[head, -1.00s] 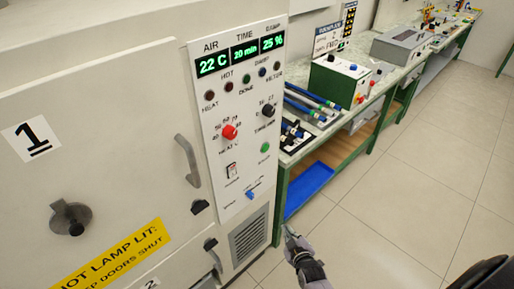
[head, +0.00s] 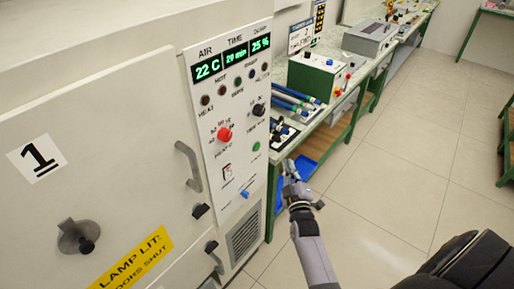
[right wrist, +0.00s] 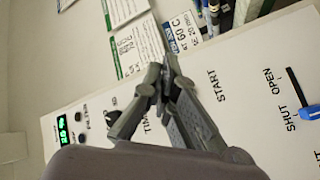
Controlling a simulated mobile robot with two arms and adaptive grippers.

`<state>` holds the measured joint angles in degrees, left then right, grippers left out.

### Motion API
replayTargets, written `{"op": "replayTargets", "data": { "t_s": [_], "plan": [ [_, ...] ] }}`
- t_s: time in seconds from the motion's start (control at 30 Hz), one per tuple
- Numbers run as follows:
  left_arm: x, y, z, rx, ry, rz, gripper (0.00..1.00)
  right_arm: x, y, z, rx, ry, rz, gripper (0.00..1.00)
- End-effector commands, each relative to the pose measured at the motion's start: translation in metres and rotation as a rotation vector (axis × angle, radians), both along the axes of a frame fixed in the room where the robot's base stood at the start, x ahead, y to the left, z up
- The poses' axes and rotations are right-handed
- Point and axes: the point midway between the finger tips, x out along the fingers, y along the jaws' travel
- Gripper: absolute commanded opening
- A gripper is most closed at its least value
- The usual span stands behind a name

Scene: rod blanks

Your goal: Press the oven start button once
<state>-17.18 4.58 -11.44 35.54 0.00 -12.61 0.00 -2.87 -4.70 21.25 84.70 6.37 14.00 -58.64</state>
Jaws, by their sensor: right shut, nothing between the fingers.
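The oven (head: 110,120) fills the left of the head view, with a pale control panel (head: 232,110) on its right side. The green start button (head: 256,146) sits low on the panel's right, under the red and black knobs. My right gripper (head: 291,172) is shut and empty, to the right of the panel and a little below the button, apart from it in the picture. In the right wrist view my gripper (right wrist: 170,75) crosses the panel beside the START lettering (right wrist: 217,86). The button itself is not visible there, perhaps hidden by the fingers. My left gripper is out of view.
The display (head: 232,58) reads 22 C, 20 min and 25 %. A blue lever (head: 245,194) sits below the button; it also shows in the wrist view (right wrist: 308,113). A green-legged bench (head: 325,125) with blue-ended rods (head: 295,98) stands right of the oven. Floor in front is open.

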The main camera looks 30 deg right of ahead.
Motion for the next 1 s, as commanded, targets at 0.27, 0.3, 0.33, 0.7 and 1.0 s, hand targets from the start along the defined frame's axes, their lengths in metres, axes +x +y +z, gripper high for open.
{"op": "replayTargets", "data": {
  "t_s": [0.27, 0.3, 0.33, 0.7, 1.0],
  "plan": [
    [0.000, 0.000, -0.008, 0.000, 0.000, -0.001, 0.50, 0.015, 0.006, -0.002, 0.001, -0.003, 0.000, 0.00],
    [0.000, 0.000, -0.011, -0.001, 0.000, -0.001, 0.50, 0.020, 0.008, -0.002, 0.002, -0.002, 0.000, 0.00],
    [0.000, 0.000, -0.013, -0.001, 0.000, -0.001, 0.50, 0.024, 0.010, -0.002, 0.003, -0.003, 0.000, 0.00],
    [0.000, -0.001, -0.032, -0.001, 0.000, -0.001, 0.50, 0.069, 0.029, -0.002, 0.001, -0.001, 0.001, 0.00],
    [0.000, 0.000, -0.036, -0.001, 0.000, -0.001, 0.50, 0.081, 0.034, -0.001, 0.001, 0.001, 0.001, 0.00]
  ]
}}
